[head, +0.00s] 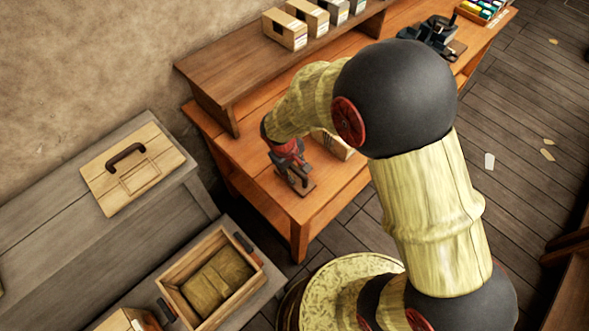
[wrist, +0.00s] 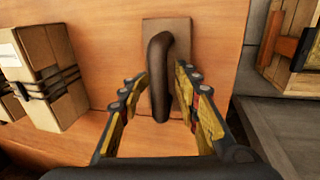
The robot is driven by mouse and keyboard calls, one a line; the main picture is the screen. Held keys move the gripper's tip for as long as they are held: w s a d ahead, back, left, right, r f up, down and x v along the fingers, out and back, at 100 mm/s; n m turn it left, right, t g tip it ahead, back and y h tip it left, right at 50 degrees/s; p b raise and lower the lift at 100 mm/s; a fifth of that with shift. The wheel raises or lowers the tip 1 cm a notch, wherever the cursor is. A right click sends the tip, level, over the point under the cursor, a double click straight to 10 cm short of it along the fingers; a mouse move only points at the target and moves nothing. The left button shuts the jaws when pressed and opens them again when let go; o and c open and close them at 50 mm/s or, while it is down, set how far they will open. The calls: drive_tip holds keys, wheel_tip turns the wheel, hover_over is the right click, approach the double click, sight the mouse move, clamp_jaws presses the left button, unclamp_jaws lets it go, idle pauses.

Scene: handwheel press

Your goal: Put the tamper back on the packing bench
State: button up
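The tamper, a dark brown curved handle on a flat brown rectangular plate (wrist: 181,27), rests on the packing bench (wrist: 112,60) near its end. In the head view the tamper (head: 304,191) is partly hidden by my gripper (head: 294,172). In the wrist view my gripper (wrist: 160,76) is open, with one finger on each side of the handle and a visible gap on both sides. The orange-brown packing bench (head: 263,183) also shows in the head view.
A strapped carton (wrist: 48,72) stands on the bench to the left in the wrist view. A raised shelf (head: 215,78) holds several cartons. A grey bench (head: 50,215) carries a wooden lid (head: 105,187) with a handle. A wooden crate (head: 190,312) holds a brown block.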

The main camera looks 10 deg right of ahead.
drive_tip(key=shift+r, duration=0.15)
drive_tip(key=p+v, duration=0.3)
drive_tip(key=v, duration=0.9)
drive_tip(key=s+d+r+m+t, duration=0.1)
drive_tip(key=s+d+r, duration=0.1)
drive_tip(key=r, duration=0.3)
drive_tip(key=s+d+r+m+y, duration=0.1)
drive_tip(key=d+r, duration=0.2)
drive_tip(key=r, duration=0.1)
drive_tip(key=s+d+r+m+t, duration=0.1)
drive_tip(key=s+d+r, duration=0.1)
drive_tip(key=r, duration=0.3)
drive_tip(key=s+d+r+m+t+y, duration=0.1)
drive_tip(key=s+d+r+m+t, duration=0.1)
drive_tip(key=s+r, duration=0.6)
drive_tip(key=s+d+m, duration=0.1)
drive_tip(key=s+d, duration=0.1)
drive_tip(key=s, duration=0.1)
drive_tip(key=shift+s+d+m, duration=0.2)
drive_tip(key=shift+d+m, duration=0.15)
drive_tip(key=shift+m, duration=0.05)
